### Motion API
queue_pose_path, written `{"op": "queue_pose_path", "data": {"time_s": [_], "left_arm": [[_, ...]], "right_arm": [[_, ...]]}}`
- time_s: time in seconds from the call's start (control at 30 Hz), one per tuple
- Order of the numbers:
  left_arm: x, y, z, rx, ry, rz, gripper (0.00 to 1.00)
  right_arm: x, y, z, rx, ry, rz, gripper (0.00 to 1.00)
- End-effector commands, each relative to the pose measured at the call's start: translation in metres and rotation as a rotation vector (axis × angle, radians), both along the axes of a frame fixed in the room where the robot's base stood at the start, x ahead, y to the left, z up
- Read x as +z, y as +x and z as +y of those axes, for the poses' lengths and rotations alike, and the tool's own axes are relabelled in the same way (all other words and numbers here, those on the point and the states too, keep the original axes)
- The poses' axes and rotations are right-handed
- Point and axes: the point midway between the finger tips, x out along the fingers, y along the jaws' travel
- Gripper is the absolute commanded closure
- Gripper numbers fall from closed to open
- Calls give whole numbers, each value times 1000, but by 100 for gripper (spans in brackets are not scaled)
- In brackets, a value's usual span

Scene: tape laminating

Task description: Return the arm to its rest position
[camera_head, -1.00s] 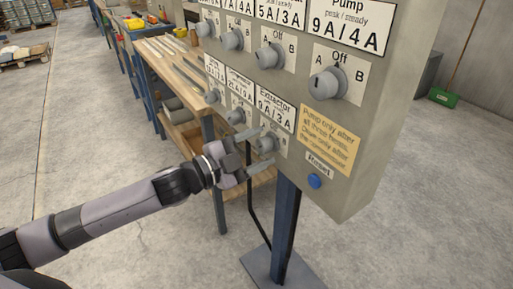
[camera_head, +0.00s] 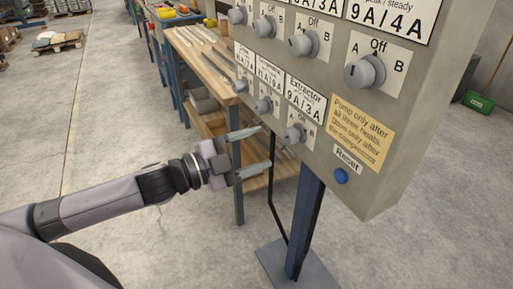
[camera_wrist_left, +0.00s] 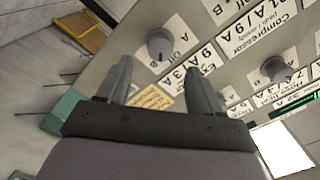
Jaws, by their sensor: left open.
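My left arm comes in from the left in the head view. Its gripper (camera_head: 258,151) is open and empty, with its fingers pointing at the lower row of the control panel (camera_head: 400,130). It stands a little apart from the Extractor knob (camera_head: 295,133), to the left of it. In the left wrist view the open fingers (camera_wrist_left: 160,85) spread below a grey knob (camera_wrist_left: 160,44) and the panel's labels, with nothing between them. My right gripper is in neither view.
The panel stands on a blue post (camera_head: 304,222) with a floor plate. It carries several grey knobs, a blue Reset button (camera_head: 341,176) and a yellow note (camera_head: 362,131). A wooden workbench (camera_head: 205,65) stands behind.

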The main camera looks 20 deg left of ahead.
Motion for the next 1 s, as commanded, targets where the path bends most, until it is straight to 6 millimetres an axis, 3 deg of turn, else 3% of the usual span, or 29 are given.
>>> {"op": "queue_pose_path", "data": {"time_s": [0.33, 0.47, 0.57, 0.77, 1.0], "left_arm": [[0, 0, 0, 1, 0, 1, 35], [-10, -2, -3, 16, -36, 36, 35], [-31, -8, -8, 55, -108, 114, 35], [-100, -38, -13, 216, -302, 362, 35], [-191, -108, -7, 474, -492, 694, 35]], "right_arm": [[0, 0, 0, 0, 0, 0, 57], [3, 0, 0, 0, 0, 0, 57], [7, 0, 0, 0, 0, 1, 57], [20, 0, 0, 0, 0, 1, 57], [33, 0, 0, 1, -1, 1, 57]]}}
